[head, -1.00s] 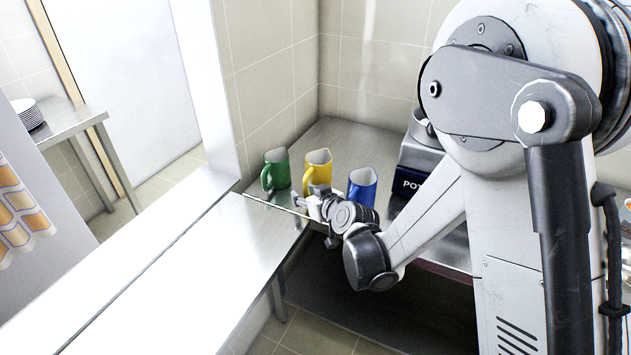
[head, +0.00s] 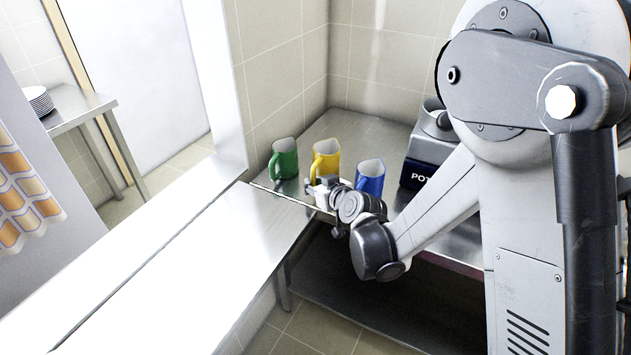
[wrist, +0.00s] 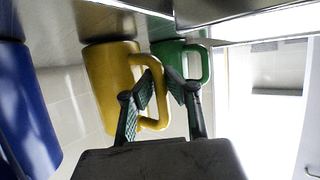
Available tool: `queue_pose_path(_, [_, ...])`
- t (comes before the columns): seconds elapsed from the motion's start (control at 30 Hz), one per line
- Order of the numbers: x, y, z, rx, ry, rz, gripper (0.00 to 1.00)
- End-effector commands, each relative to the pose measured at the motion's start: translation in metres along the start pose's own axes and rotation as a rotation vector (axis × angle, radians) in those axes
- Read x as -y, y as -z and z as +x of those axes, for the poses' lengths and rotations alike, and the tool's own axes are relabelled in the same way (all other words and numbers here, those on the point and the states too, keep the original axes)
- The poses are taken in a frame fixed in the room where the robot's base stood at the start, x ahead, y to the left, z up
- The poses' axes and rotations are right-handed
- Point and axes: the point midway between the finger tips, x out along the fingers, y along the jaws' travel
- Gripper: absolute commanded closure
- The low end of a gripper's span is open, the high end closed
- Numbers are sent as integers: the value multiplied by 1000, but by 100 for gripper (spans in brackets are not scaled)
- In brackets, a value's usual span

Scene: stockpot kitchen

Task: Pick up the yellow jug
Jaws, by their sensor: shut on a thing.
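The yellow jug (head: 328,158) stands upright on the metal counter between the green jug (head: 286,160) and the blue jug (head: 370,178). In the wrist view, which is upside down, the yellow jug (wrist: 105,75) has its handle toward me. My gripper (wrist: 162,85) is shut on that handle, with one finger inside the loop and the other outside it. The jug's base appears to be at the counter surface. In the head view my gripper (head: 320,190) is in front of the jug and hides its lower part.
The green jug (wrist: 190,62) is close behind my fingers in the wrist view, and the blue jug (wrist: 25,110) is to the left. A dark blue box marked "POT" (head: 425,160) stands right of the jugs. A tiled wall (head: 385,75) is behind. A bright ledge (head: 190,245) runs along the left.

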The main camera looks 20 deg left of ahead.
Motion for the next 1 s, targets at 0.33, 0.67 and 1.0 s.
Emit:
queue_pose_path(0.33, [0,38,-17,0,0,0,100])
queue_pose_path(0.67, [46,53,-77,0,2,-2,100])
queue_pose_path(1.0, [72,64,-114,0,0,-2,100])
